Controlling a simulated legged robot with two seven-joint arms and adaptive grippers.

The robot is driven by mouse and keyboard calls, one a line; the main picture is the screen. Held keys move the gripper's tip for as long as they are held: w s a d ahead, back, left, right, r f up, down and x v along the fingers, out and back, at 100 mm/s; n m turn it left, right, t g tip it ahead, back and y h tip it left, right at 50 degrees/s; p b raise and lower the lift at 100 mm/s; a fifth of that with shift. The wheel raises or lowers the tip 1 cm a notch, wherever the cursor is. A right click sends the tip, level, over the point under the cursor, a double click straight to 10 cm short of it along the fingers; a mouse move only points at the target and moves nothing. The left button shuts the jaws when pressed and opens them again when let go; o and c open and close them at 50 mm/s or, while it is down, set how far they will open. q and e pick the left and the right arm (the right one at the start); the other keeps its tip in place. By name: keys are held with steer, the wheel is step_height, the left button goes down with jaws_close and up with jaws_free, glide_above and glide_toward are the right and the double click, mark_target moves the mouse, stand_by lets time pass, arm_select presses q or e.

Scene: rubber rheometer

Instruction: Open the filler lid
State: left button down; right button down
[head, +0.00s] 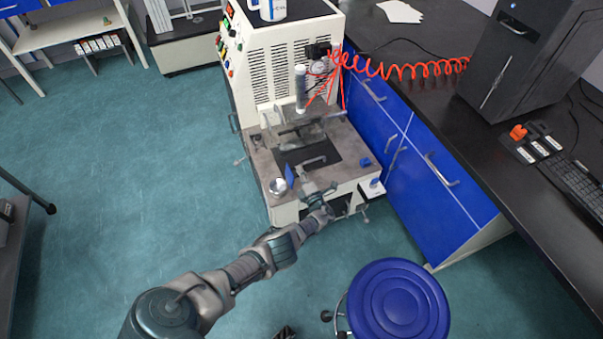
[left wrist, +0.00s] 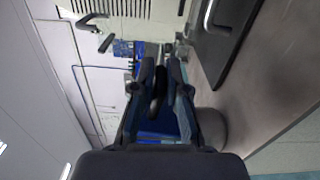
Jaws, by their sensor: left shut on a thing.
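A black plate with a bar handle (head: 313,160), which may be the filler lid, lies flat on the rheometer's front deck (head: 346,166). The plate and its handle also show at the upper right of the left wrist view (left wrist: 215,30). My left gripper (head: 305,183) is at the deck's front edge, just in front of the plate and apart from its handle.
A small metal cup (head: 278,187) stands on the deck, left of my left gripper. A clear guard (head: 300,130) and a white cylinder (head: 301,88) stand behind the plate. A blue stool (head: 398,302) is at the front right. The floor at left is open.

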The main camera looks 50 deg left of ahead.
arm_select(q)
steer(key=shift+a, duration=0.2)
steer(key=c, duration=1.2)
jaws_free()
steer(key=shift+a+f, duration=0.15)
steer(key=shift+f, duration=0.1)
steer(key=shift+d, duration=0.25)
steer(key=shift+s+d, duration=0.1)
steer(key=shift+d, duration=0.5)
steer(key=v, duration=1)
steer(key=shift+s, duration=0.2)
arm_select(e)
steer(key=shift+a, duration=0.15)
arm_select(q)
steer(key=shift+f, duration=0.1)
arm_select(e)
steer(key=shift+w+a, duration=0.1)
steer(key=shift+w, duration=0.05)
